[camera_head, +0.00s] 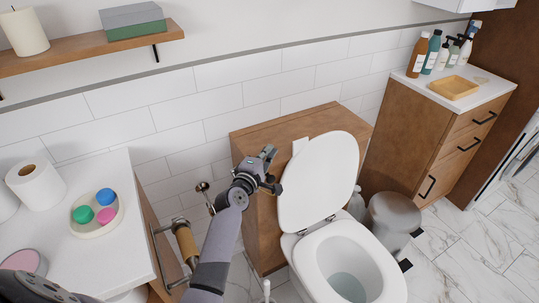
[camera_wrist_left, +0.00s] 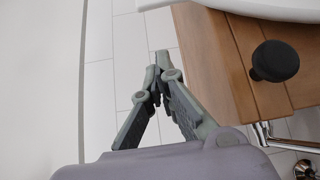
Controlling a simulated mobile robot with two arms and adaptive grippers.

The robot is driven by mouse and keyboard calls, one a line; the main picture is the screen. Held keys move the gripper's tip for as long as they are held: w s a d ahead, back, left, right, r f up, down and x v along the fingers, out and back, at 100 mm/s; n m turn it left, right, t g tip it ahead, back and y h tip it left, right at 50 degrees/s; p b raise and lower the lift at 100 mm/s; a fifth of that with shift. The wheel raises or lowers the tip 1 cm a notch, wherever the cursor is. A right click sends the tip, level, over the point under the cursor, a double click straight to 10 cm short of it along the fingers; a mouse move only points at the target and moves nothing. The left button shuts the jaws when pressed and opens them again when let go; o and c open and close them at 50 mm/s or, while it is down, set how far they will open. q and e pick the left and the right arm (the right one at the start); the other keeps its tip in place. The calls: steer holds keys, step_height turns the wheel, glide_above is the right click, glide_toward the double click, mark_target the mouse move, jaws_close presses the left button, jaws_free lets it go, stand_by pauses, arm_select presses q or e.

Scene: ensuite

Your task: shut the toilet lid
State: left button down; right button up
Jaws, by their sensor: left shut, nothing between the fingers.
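The toilet lid (camera_head: 320,178) is white and stands raised, leaning back toward the wooden box (camera_head: 285,125) behind the toilet. The toilet bowl and seat (camera_head: 385,275) lie open below it, with water visible inside. My left gripper (camera_head: 269,152) is shut and empty, just left of the lid's upper part and in front of the wooden box. I cannot tell if it touches the lid. In the left wrist view the left gripper's fingertips (camera_wrist_left: 159,58) meet with nothing between them; a white rounded edge (camera_wrist_left: 255,8) shows at the top right. My right gripper is not in view.
A grey bin (camera_head: 393,215) stands right of the toilet. A wooden cabinet (camera_head: 440,130) with bottles and a tray is farther right. At left, a white counter (camera_head: 75,225) holds a paper roll (camera_head: 36,182) and a dish. A wooden shelf (camera_head: 90,48) is above. The lid's front is clear.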

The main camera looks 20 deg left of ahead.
arm_select(q)
steer(key=w, duration=0.5)
steer(key=w+b, duration=0.1)
steer(key=w, duration=0.1)
steer(key=shift+w+f, duration=0.15)
steer(key=shift+f, duration=0.15)
steer(key=s+d+p, duration=0.2)
steer(key=shift+s+d+r, duration=0.2)
steer(key=shift+d+r, duration=0.1)
steer(key=shift+d, duration=0.05)
steer(key=shift+s+d, duration=0.15)
steer(key=shift+d, duration=0.05)
steer(key=shift+f, duration=0.1)
